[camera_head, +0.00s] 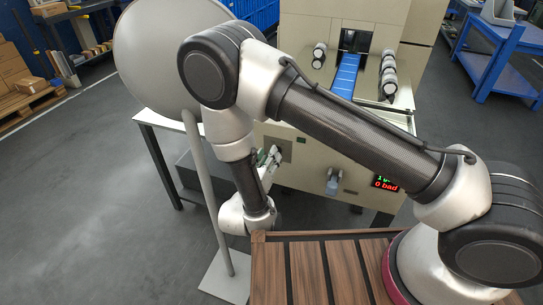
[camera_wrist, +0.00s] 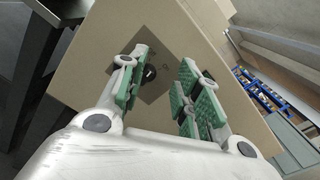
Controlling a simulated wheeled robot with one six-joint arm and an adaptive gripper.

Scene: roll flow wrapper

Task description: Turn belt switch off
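The belt switch (camera_wrist: 149,73) is a small black knob on a dark grey square plate (camera_wrist: 158,88) with small white lettering, set in the beige machine wall. In the wrist view it sits between the fingers of my gripper (camera_wrist: 163,62), closer to the left finger. The fingers have green pads and are spread apart with a gap around the knob. I cannot tell whether the left pad touches it, nor which setting the knob points to. In the head view my gripper (camera_head: 268,160) is at the machine's front panel, and the knob is hidden there.
The beige machine (camera_head: 300,175) carries a blue belt (camera_head: 345,77) and a display (camera_head: 385,184) reading "0 bad" in red. A large grey disc (camera_head: 150,50) on a post stands left. A wooden slatted deck (camera_head: 305,270) lies below my arm. Open floor is at left.

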